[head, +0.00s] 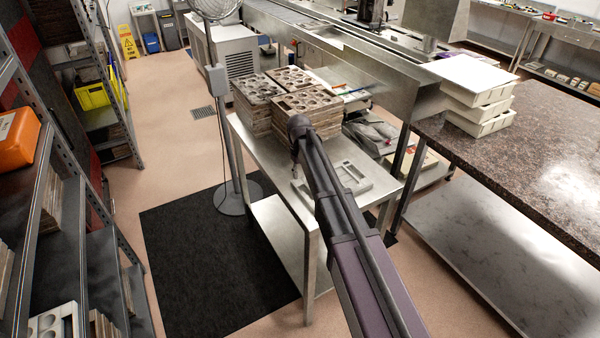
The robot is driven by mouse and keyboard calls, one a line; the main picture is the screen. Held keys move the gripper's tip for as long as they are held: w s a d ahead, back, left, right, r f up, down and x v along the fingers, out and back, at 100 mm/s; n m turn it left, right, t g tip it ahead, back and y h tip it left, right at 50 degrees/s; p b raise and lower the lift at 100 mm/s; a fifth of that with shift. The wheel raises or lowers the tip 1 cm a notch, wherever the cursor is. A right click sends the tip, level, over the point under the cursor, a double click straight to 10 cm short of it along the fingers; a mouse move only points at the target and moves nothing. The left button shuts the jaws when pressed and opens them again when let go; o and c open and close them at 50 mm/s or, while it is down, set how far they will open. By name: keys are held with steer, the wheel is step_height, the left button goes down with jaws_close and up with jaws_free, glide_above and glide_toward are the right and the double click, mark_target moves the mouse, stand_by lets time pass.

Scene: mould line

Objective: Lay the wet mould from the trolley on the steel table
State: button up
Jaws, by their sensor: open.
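The steel table (262,148) stands in the middle of the head view, with a lower shelf. A flat pale grey mould (352,181) with recessed compartments lies on its top near the front right edge. My arm crosses in front of the mould and hides part of it. My gripper (296,172) is open, at the left end of the mould and mostly hidden by my wrist. I cannot tell whether it touches the mould. I cannot tell whether the mould is wet. No trolley can be clearly made out.
Stacks of wooden moulds with round hollows (307,101) fill the back of the table. A fan stand (232,200) is close to its left side. White trays (474,92) are stacked on the dark stone counter (540,130). Shelving (60,165) stands at the left.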

steer(key=shift+r+p, duration=0.35)
steer(key=shift+r, duration=0.25)
stand_by(0.3)
steer(key=s+d+m, duration=0.6)
steer(key=s+d, duration=1.7)
steer(key=s, duration=0.2)
steer(key=shift+s+m, duration=0.3)
steer(key=shift+m, duration=0.1)
steer(key=shift+f+b, duration=0.7)
